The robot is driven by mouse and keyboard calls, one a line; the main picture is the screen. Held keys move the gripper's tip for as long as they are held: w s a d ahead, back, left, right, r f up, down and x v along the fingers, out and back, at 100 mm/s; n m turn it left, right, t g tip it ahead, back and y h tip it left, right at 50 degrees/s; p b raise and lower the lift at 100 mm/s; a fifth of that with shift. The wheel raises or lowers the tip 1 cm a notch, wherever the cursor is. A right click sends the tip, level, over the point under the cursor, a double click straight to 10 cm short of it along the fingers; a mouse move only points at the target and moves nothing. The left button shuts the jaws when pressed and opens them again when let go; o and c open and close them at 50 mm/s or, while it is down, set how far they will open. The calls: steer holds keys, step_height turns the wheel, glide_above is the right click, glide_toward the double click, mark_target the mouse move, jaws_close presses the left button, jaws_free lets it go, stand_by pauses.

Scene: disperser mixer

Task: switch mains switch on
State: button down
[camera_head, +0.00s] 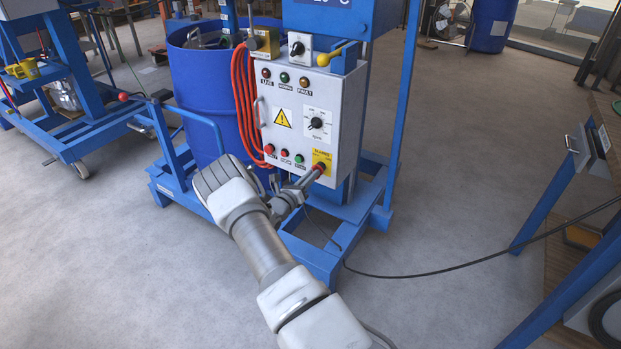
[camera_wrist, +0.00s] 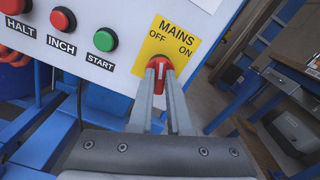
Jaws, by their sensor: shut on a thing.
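The mains switch is a red rotary knob (camera_wrist: 160,66) on a yellow plate (camera_wrist: 168,44) marked MAINS, OFF and ON. It sits at the lower right of the grey control box (camera_head: 302,118); the yellow plate shows in the head view (camera_head: 322,158). My gripper (camera_wrist: 162,76) is shut on the knob, one finger on each side of it. In the head view my gripper (camera_head: 316,172) reaches the switch from the lower left. The knob's white line stands near upright in the wrist picture, roughly toward OFF. The fingers hide part of the knob.
The red HALT (camera_wrist: 63,19), red INCH (camera_wrist: 79,41) and green START (camera_wrist: 105,39) buttons sit left of the switch. A blue drum (camera_head: 205,95) stands behind my arm. A black cable (camera_head: 430,274) crosses the floor.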

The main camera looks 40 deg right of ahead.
steer(key=m, duration=1.3)
steer(key=shift+s+d, duration=0.1)
steer(key=shift+s, duration=0.05)
steer(key=shift+m, duration=0.4)
steer(key=c, duration=0.9)
jaws_free()
steer(key=shift+o, duration=0.2)
steer(key=p+v, duration=0.4)
steer(key=v, duration=1.3)
steer(key=shift+a, duration=0.2)
